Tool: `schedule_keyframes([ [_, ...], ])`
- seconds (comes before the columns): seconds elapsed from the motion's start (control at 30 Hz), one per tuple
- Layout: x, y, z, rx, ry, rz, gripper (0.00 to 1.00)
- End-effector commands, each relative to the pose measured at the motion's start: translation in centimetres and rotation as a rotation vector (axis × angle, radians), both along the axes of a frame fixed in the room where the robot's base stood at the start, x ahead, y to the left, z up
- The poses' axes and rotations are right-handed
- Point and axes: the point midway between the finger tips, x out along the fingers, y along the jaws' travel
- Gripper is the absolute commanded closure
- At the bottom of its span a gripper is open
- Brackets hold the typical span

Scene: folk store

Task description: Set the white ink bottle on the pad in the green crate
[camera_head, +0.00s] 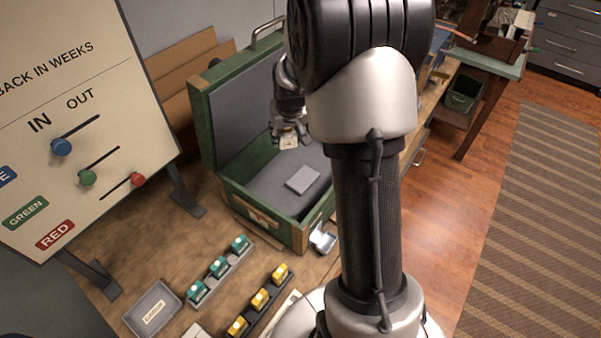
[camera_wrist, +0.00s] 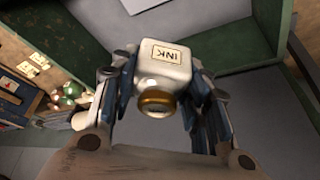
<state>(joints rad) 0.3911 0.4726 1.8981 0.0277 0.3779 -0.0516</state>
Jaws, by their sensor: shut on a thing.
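The white ink bottle (camera_wrist: 165,65) has an INK label and a gold cap. My gripper (camera_wrist: 167,92) is shut on it, one finger on each side, with the cap towards the wrist camera. In the head view the bottle (camera_head: 289,143) hangs below my gripper (camera_head: 289,132), over the open green crate (camera_head: 301,233) and apart from its floor. The grey square pad (camera_head: 302,179) lies on the crate floor, below and slightly right of the bottle. A pale edge of the pad (camera_wrist: 145,4) shows at the top of the wrist view.
The crate's raised lid (camera_head: 205,125) stands behind and left of my gripper. Teal bottles (camera_head: 219,267) and yellow bottles (camera_head: 261,300) stand in racks in front.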

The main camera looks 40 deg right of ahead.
Motion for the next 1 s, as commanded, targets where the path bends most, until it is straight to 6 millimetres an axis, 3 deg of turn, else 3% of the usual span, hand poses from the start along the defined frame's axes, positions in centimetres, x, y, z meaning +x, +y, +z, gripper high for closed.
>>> schedule_keyframes([
  [0.03,0.2,-1.8,0.0,0.001,0.001,-0.027,0.82],
  [0.13,0.4,-4.1,0.0,0.001,0.000,-0.061,0.82],
  [0.33,0.4,-5.9,-1.0,0.002,0.001,-0.087,0.82],
  [0.8,0.4,-5.9,-13.0,0.003,0.004,-0.086,0.82],
  [1.0,0.5,-5.9,-15.7,0.001,0.001,-0.086,0.82],
])
